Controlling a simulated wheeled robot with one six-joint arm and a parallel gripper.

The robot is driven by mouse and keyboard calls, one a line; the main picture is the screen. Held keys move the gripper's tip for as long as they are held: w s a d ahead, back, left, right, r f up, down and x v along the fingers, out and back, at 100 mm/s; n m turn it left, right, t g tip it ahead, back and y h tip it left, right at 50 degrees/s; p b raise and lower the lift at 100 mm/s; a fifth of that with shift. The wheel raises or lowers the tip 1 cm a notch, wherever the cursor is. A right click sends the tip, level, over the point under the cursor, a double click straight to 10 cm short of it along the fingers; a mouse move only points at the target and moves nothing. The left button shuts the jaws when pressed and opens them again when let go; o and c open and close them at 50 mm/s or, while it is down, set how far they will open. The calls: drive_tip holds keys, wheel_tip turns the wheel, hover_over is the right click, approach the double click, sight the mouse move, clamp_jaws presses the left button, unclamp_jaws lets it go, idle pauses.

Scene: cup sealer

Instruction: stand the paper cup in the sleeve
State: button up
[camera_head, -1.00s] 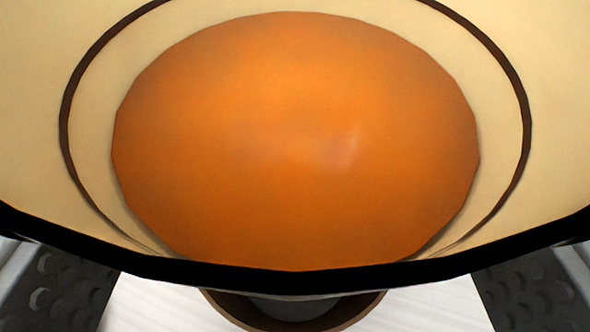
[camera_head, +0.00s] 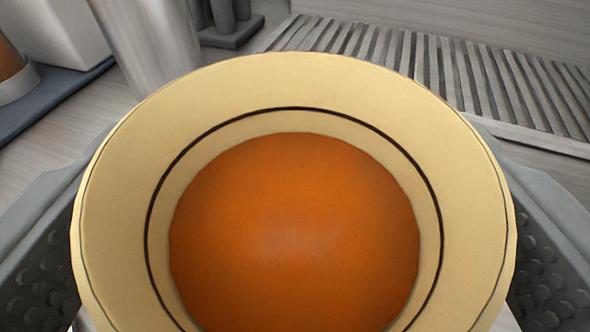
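The paper cup (camera_head: 295,120) is seen from above, mouth toward the camera. It has a cream inner wall with a thin dark ring, and orange at its bottom. My gripper (camera_head: 295,230) is open, with one dimpled grey finger on the left of the cup and one on the right. Slivers of pale surface show between cup and fingers at the lower edge, so they look apart there. The cup's outer wall and the sleeve are hidden under its wide rim, so I cannot see how the cup sits in it.
A silver cylinder (camera_head: 150,40) stands close behind the cup at upper left. Farther left are a white block (camera_head: 62,30) and an orange item (camera_head: 12,65) on a dark tray. A dark grey stand (camera_head: 232,28) is behind. A slatted rack (camera_head: 430,75) lies at back right.

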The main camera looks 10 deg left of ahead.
drive_tip(key=shift+r, duration=0.1)
drive_tip(key=shift+s+r, duration=0.15)
drive_tip(key=shift+r, duration=0.45)
drive_tip(key=v, duration=1.1)
drive_tip(key=shift+s, duration=0.35)
drive_tip(key=shift+r, duration=0.1)
